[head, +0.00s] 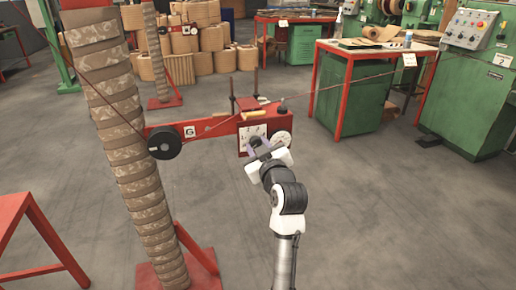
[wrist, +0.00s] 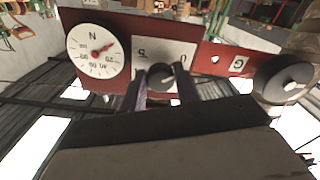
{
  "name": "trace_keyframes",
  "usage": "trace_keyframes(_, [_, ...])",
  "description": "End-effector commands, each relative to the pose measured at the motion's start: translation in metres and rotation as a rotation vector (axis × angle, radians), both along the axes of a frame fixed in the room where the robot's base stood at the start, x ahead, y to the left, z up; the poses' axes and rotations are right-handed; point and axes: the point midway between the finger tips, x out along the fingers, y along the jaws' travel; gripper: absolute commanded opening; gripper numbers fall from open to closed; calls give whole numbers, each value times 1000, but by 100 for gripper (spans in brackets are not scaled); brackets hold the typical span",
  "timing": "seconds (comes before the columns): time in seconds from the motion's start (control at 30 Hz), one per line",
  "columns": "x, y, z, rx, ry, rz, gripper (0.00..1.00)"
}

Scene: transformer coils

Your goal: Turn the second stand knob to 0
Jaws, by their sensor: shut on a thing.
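A red stand box (head: 238,122) with a G label holds a white plate with a dark knob. In the wrist view, the picture is turned over and the dark round knob (wrist: 161,75) sits on the white plate (wrist: 178,50), between two printed digits; the one on the right looks like 0. A small light mark shows on the knob; I cannot tell exactly which way it points. My gripper (head: 258,146) reaches the front of the box. Its purple fingers (wrist: 162,86) are shut on the knob, one on each side. In the head view the gripper hides the knob.
A round white N dial (wrist: 98,51) with a red needle is beside the plate. A black round part (head: 164,142) sits on the stand's arm, close to a tall wrapped column (head: 118,125). A red-framed table (head: 345,100) stands behind right.

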Motion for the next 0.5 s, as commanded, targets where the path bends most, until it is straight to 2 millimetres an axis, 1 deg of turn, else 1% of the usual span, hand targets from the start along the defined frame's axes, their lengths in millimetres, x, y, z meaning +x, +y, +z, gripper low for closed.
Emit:
trace_keyframes(0.3, [0, 0, -1, -2, 2, 0, 8])
trace_keyframes(0.33, [0, 0, -1, -2, 2, 0, 34])
trace_keyframes(0.43, [0, 0, -1, -2, 2, 0, 48])
trace_keyframes(0.47, [0, 0, -1, 0, 1, 1, 50])
trace_keyframes(0.5, [0, 0, 0, 0, 1, 0, 50])
